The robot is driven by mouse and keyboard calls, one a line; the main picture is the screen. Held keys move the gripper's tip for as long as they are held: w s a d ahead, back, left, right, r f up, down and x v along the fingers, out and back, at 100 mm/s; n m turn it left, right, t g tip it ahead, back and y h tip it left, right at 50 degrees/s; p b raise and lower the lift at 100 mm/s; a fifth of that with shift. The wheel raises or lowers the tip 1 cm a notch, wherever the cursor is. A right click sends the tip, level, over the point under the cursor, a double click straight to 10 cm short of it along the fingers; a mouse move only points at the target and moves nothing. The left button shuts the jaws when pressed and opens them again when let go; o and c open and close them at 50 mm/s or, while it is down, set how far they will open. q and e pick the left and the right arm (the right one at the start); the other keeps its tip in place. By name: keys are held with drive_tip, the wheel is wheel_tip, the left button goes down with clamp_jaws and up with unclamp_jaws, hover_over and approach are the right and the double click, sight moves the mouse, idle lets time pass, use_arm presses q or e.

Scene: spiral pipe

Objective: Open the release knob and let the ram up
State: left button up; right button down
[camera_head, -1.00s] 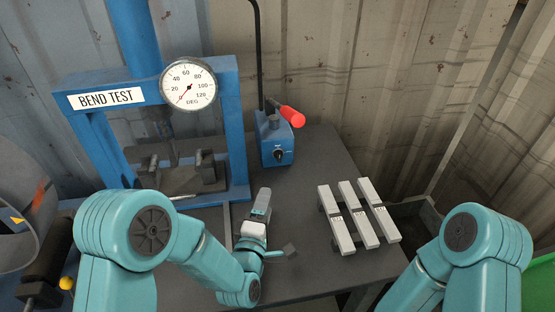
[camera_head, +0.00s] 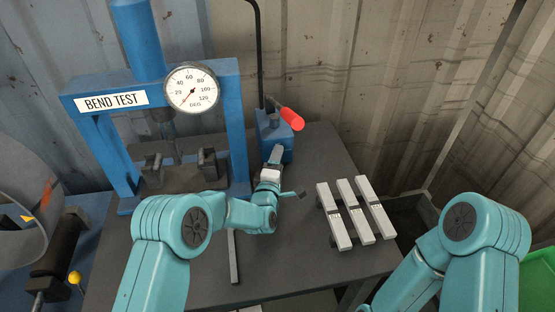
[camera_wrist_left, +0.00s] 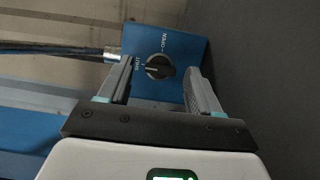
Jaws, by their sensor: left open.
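The dark release knob (camera_wrist_left: 159,66) is on the front of the blue pump box (camera_wrist_left: 190,50), between two small labels. Its white mark points left, toward the label nearest my left finger. My left gripper (camera_wrist_left: 158,78) is open, with one finger on each side of the knob in the wrist view; I cannot tell whether they touch it. In the head view my left gripper (camera_head: 276,155) is in front of the pump box (camera_head: 273,122) and hides the knob. The dark ram (camera_head: 167,130) hangs in the blue press frame (camera_head: 235,130). My right gripper is out of view.
The pump's red-gripped lever (camera_head: 291,118) sticks out to the right. A dial gauge (camera_head: 192,89) is on the press, its needle low. Several pale bars (camera_head: 355,215) lie on the bench at right. A metal bar (camera_head: 234,255) lies near the front.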

use_arm(q)
drive_tip(key=shift+w, duration=0.15)
drive_tip(key=c, duration=1)
drive_tip(key=shift+c, duration=0.2)
